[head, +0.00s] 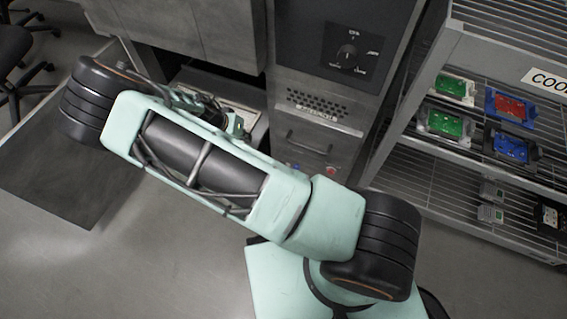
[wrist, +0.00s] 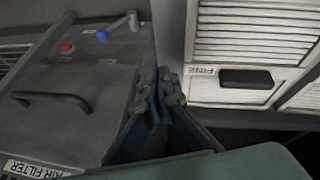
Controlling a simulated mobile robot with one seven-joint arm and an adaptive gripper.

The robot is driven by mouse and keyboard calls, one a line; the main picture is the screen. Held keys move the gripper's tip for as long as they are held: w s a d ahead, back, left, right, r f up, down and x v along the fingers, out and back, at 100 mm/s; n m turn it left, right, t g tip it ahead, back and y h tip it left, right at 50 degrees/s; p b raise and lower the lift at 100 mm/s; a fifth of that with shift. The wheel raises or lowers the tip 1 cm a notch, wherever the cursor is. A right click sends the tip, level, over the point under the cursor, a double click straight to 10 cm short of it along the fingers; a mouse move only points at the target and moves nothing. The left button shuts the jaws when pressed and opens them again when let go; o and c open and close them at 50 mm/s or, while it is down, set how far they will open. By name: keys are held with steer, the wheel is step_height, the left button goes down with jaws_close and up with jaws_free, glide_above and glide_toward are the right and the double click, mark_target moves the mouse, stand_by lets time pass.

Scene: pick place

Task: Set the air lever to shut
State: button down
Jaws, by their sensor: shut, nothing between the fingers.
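A small label sits beside the knob, too small to read. My gripper (wrist: 168,78) is shut and empty in the wrist view, to the right of and below the lever, apart from it. In the head view my arm crosses the middle, and my gripper (head: 238,124) is partly hidden beside the grey cabinet front. I cannot make out the lever clearly in the head view.
A red button (wrist: 67,47) and a dark handle (wrist: 50,98) are on the same unit. A white louvred drawer labelled FINE (wrist: 245,85) stands at right. The head view shows a dial (head: 347,54) and a wire shelf (head: 450,150) with green and blue items.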

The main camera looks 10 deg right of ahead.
steer(key=s+d+f+b, duration=0.1)
steer(key=d+f+b, duration=0.1)
steer(key=d+f, duration=0.4)
steer(key=s+d+f+m+g+h+b, duration=0.1)
steer(key=d+f, duration=0.5)
steer(key=f, duration=0.7)
steer(key=shift+s+d+h+b, duration=0.3)
steer(key=shift+s+d+b, duration=0.1)
steer(key=shift+s+b, duration=0.45)
steer(key=shift+d, duration=0.1)
steer(key=shift+d, duration=0.1)
